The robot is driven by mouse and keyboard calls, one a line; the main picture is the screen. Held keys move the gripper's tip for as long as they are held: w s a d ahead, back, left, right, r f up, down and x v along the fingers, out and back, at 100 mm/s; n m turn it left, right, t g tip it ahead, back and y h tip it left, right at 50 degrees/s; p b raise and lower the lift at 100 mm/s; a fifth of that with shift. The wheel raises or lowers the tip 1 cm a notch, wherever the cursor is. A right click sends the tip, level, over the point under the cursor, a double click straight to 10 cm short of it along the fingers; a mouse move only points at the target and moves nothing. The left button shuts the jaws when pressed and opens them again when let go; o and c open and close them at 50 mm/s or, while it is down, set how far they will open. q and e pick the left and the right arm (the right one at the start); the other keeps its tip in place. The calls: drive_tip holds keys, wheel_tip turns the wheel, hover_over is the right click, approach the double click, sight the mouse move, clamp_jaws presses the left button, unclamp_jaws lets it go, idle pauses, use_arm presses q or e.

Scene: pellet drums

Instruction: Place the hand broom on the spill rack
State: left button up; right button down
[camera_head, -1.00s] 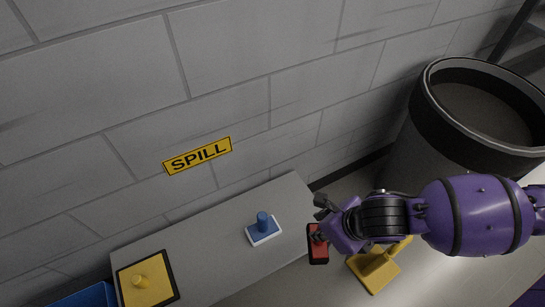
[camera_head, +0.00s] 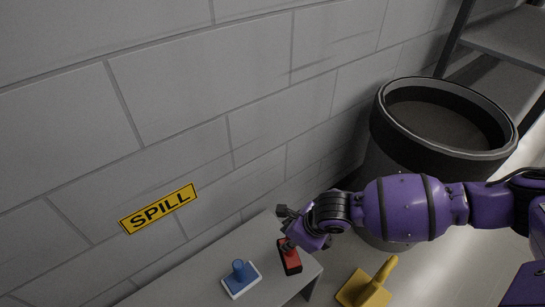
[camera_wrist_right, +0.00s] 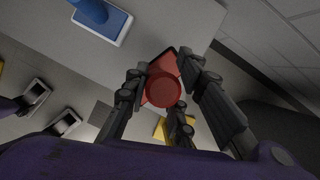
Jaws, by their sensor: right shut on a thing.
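My right gripper (camera_head: 289,243) is shut on a red block with a dark edge and a round red knob, which looks like the hand broom (camera_head: 291,262). In the right wrist view the fingers close around the knob of the hand broom (camera_wrist_right: 163,90). The hand broom is over the right end of the grey spill rack (camera_head: 190,284), below the yellow SPILL sign (camera_head: 158,209). I cannot tell whether it touches the surface. My left gripper (camera_wrist_right: 50,109) shows only at the left of the right wrist view, fingers apart and empty.
A blue-handled tool with a white base (camera_head: 241,279) stands on the rack, left of the hand broom. A yellow dustpan-like tool (camera_head: 365,289) is right of the rack, lower down. A large dark drum (camera_head: 387,153) stands behind my right arm. A grey shelf (camera_head: 510,38) is at upper right.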

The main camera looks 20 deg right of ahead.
sight(291, 262)
drive_tip(key=shift+w+d+f, duration=0.1)
drive_tip(key=shift+w+f, duration=0.75)
drive_tip(key=shift+w, duration=0.05)
drive_tip(key=f, duration=0.1)
drive_tip(key=f+b, duration=0.2)
drive_tip(key=f, duration=0.1)
drive_tip(key=shift+w, duration=0.25)
drive_tip(key=shift+r, duration=0.15)
drive_tip(key=shift+f, duration=0.2)
drive_tip(key=c, duration=1.5)
unclamp_jaws()
